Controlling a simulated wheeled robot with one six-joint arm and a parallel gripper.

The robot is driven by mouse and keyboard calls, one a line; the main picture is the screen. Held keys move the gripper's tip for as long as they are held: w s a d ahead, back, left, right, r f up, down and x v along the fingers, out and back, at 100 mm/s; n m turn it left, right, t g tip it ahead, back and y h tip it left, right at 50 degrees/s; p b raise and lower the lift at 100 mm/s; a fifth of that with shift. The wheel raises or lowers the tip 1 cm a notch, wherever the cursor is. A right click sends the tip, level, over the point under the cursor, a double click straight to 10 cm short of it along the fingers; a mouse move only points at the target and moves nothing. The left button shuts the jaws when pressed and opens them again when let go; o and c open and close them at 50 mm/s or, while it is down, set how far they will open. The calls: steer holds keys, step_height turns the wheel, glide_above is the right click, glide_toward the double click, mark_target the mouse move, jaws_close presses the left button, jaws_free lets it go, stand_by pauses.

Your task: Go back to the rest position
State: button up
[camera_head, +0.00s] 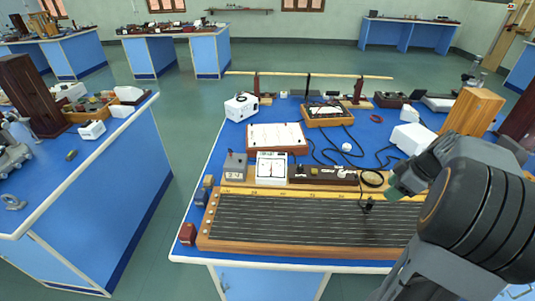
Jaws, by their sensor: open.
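My gripper (402,188) is on the right of the head view, at the end of my dark grey arm, above the right part of the blue bench (216,160). It is open, and I see nothing held in it. Its fingertips are small and partly hidden by the arm links. Below and left of it lies a long wooden board with several wires strung along it (300,222).
A white meter (271,167), a white-topped box (277,137), a white cube-like device (241,106) and a wooden block (473,111) stand on the bench. Black cables lie near my gripper. Another blue bench (120,150) is at left, with green floor between.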

steer(key=s+a+r+m+h+p, duration=0.1)
steer(key=s+a+m, duration=0.4)
steer(key=a, duration=0.6)
steer(key=s+a+r+m+h+p, duration=0.2)
steer(key=s+a+m, duration=0.3)
steer(key=a, duration=0.6)
steer(key=shift+a+r+t+h, duration=0.3)
steer(key=shift+a+r+t, duration=0.1)
steer(key=shift+r, duration=0.1)
steer(key=shift+d, duration=0.1)
stand_by(3.9)
